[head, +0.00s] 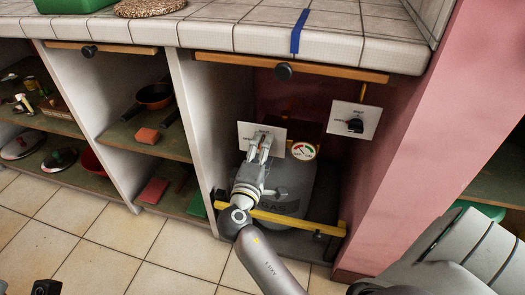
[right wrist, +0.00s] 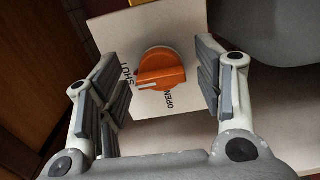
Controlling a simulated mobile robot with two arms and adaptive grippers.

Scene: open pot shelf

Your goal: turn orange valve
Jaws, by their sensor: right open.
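The orange valve (right wrist: 162,70) is a round knob with a raised grip bar on a white plate (right wrist: 187,121) marked SHUT and OPEN. In the right wrist view, a white line on the bar lies at its left end, near the SHUT lettering. My right gripper (right wrist: 160,88) is open, one finger left of the valve and one right, with gaps to the knob on both sides. In the head view, my right gripper (head: 262,147) is in front of the white plate (head: 246,131) inside the cabinet and hides the valve.
A grey tank (head: 298,190) with a gauge (head: 303,151) stands behind. A second white plate (head: 366,127) holds a black knob (head: 355,126). A yellow bar (head: 290,222) crosses low in front. The tiled counter (head: 345,50) overhangs; a pink wall (head: 425,130) is right.

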